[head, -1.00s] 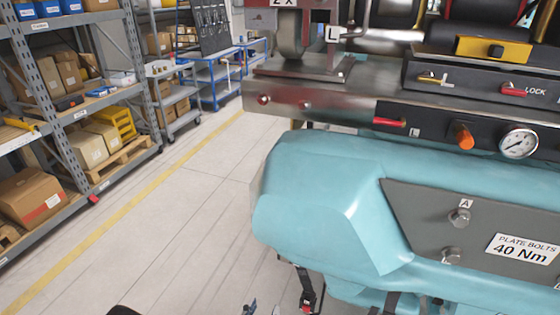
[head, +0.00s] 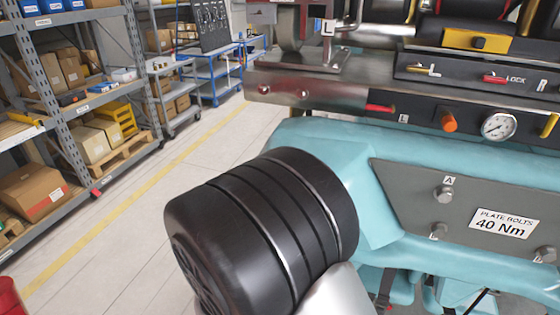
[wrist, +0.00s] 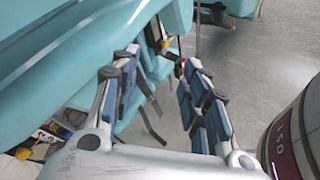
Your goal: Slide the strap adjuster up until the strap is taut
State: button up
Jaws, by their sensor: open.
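My gripper (wrist: 161,60) is open in the wrist view, with blue pads on both fingers. Between and just beyond the fingertips hang dark straps (wrist: 151,104) beside the teal body of the car. A small dark piece with a red-orange spot (wrist: 180,64), perhaps the strap adjuster, shows close to the right fingertip; I cannot tell whether they touch. In the head view a dark strap (head: 386,284) hangs below the teal shell at the bottom edge. My arm hides part of that area, and the gripper is out of that view.
The teal car shell (head: 400,228) with a grey bolt plate (head: 402,187) fills the right side. A metal deck with levers and a gauge (head: 499,127) lies above. Shelving (head: 150,75) stands at the left, with clear floor (head: 120,200) between.

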jog(key=s+d+r+m+g+y, duration=0.5)
jog(key=s+m+y, duration=0.2)
jog(key=s+m, duration=0.3)
jog(key=s+a+r+m+t+y, duration=0.1)
jog(key=a+r+m+t+y, duration=0.2)
jog(key=r+m+t+y, duration=0.2)
notch_tip(320, 180, up, 2)
jog(key=shift+s+r+m+y, duration=0.2)
jog(key=shift+s+m+y, duration=0.15)
jog(key=shift+m+y, duration=0.5)
jog(key=shift+f, duration=0.15)
